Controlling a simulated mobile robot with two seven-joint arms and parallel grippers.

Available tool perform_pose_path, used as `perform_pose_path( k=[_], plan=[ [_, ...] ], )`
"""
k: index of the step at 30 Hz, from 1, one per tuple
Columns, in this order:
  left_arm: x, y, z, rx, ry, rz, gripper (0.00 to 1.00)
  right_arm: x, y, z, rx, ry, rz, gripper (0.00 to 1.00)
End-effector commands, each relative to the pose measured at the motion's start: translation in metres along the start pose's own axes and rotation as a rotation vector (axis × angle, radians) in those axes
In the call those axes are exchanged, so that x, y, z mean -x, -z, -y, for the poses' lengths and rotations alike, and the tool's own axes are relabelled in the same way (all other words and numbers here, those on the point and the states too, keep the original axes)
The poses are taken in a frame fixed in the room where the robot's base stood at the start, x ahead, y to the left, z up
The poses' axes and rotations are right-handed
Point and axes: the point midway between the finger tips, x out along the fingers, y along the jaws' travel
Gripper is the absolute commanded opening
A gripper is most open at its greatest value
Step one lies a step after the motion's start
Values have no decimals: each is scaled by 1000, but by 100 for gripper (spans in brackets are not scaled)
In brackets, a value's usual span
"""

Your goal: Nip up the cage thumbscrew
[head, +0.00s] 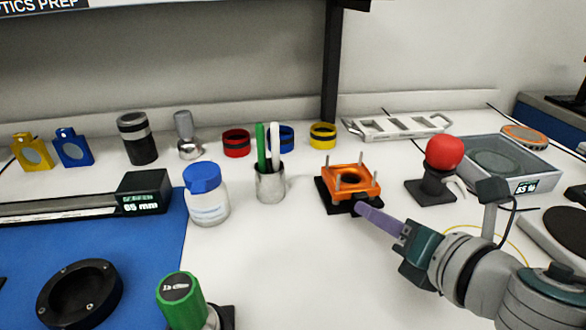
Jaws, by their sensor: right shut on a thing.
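The orange cage plate (369,188) with several upright metal posts sits on a black base (326,195) right of the bench's middle. My right gripper (359,208) reaches in from the lower right, its purple fingers shut with the tips at the front edge of the cage. The cage thumbscrew is hidden at the fingertips, where the fingers are closed on it. I cannot make out its shape or how far it is turned. My left gripper is not in view.
A pen cup (270,185) and a blue-lidded jar (205,195) stand left.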

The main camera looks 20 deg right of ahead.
Motion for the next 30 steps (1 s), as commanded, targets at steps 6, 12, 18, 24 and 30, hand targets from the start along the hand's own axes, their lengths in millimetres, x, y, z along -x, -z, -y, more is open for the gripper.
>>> perform_pose_path(
  k=[6, 12, 18, 24, 30],
  plan=[
    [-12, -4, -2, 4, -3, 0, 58, -1, 1, 2, -108, -46, 1, 0],
    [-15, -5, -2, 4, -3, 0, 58, 0, 0, 2, -162, -69, 1, 0],
    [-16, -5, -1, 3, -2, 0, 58, 0, 0, 2, -179, -75, 1, 0],
    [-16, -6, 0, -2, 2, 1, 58, 0, 0, 2, -180, -75, 1, 0],
    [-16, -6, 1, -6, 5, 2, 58, 0, 0, 2, -180, -75, 1, 28]
  ],
)
